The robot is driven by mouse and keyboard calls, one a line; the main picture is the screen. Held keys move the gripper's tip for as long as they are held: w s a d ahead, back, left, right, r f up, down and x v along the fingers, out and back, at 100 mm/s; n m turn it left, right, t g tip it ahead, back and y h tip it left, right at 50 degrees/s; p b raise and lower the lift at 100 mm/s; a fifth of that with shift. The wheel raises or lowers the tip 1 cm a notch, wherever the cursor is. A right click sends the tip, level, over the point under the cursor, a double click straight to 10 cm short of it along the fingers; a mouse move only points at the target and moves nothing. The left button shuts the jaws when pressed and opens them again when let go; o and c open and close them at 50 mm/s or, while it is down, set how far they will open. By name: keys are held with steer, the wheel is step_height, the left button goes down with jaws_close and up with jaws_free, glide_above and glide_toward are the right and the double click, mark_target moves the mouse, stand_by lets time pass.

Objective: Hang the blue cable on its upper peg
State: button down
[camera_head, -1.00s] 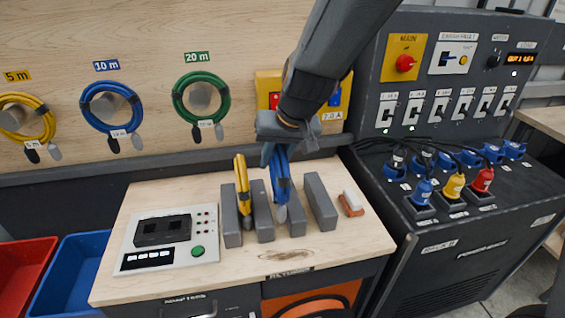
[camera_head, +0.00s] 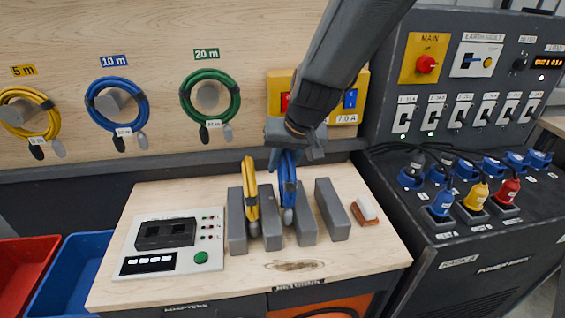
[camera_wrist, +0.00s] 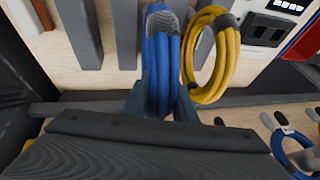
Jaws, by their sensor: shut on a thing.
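My gripper (camera_head: 287,158) is shut on a coiled blue cable (camera_head: 288,183). The coil stands upright between grey dividers on the wooden bench, with its lower end down in the slot. In the wrist view, the blue cable (camera_wrist: 162,55) lies between my gripper's fingers (camera_wrist: 160,105), with a dark wrap near its far end. On the wall, the peg (camera_head: 114,101) under the blue "10 m" label (camera_head: 113,61) holds another blue coil (camera_head: 92,98). Its tag and plug ends hang below.
A yellow coil (camera_head: 250,190) stands in the slot to the left, close to the held cable. Grey dividers (camera_head: 333,210) rise from the bench. A tester box (camera_head: 168,245) sits at left. A yellow switch box (camera_head: 352,85) is on the wall behind my arm. A power rack (camera_head: 460,245) stands at right.

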mark_target(278, 182)
steer(key=shift+w+f+b, duration=0.15)
steer(key=shift+f+b, duration=0.3)
steer(key=shift+f, duration=0.25)
steer(key=shift+w+f+b, duration=0.1)
steer(key=shift+f+b, duration=0.35)
steer(key=shift+f, duration=0.35)
steer(key=c, duration=1.5)
jaws_free()
steer(key=shift+s+f, duration=0.1)
steer(key=shift+o, duration=0.2)
